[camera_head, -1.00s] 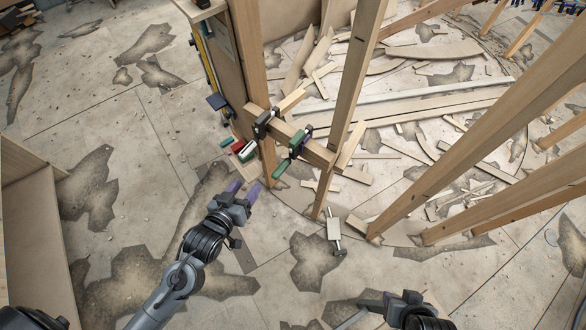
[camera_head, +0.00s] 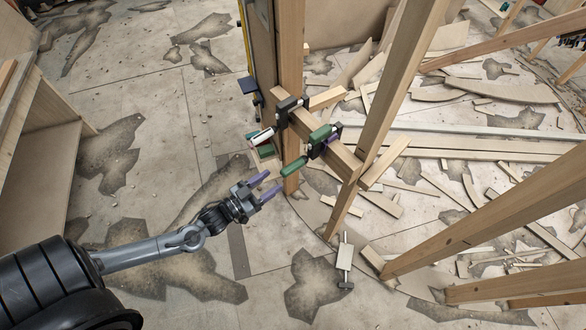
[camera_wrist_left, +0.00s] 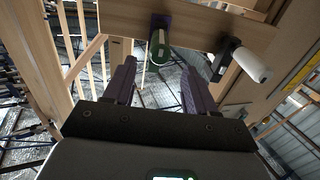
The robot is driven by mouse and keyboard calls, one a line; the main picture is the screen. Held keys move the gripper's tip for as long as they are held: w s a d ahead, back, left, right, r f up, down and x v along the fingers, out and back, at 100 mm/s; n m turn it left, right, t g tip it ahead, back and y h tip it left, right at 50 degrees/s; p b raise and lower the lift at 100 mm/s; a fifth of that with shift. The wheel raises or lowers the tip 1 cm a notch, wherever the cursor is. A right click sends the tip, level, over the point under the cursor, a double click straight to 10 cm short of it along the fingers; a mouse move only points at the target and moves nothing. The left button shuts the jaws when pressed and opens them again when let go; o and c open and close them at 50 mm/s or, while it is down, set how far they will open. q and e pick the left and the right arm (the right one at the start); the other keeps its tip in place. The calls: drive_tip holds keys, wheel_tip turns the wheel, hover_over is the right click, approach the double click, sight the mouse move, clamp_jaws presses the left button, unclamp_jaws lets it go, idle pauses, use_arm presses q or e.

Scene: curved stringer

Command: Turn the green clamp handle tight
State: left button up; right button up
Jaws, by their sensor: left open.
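The green clamp handle (camera_head: 293,167) sticks out from a dark clamp (camera_head: 325,140) on the short wooden crosspiece between the studs. In the left wrist view the green handle (camera_wrist_left: 157,47) is seen nearly end-on, beyond and between my fingertips. My left gripper (camera_head: 265,186) is open, its two purple fingers pointing at the handle from the lower left. A gap shows between the fingertips and the handle in the head view. The purple fingers also flank the empty space in the left wrist view (camera_wrist_left: 158,72). My right gripper is not in view.
A second clamp with a white handle (camera_head: 260,135) sits left of the green one; this handle (camera_wrist_left: 251,64) is close to the right finger in the left wrist view. Tall wooden studs (camera_head: 395,90) stand to the right. A loose clamp (camera_head: 345,260) lies on the floor.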

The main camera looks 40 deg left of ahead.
sight(292, 167)
use_arm(q)
drive_tip(key=w, duration=0.3)
drive_tip(key=w+d, duration=0.1)
drive_tip(key=w, duration=0.2)
drive_tip(key=w+d, duration=0.1)
drive_tip(key=w, duration=0.2)
drive_tip(key=shift+w, duration=0.15)
drive_tip(key=shift+c, duration=0.3)
drive_tip(key=c, duration=1)
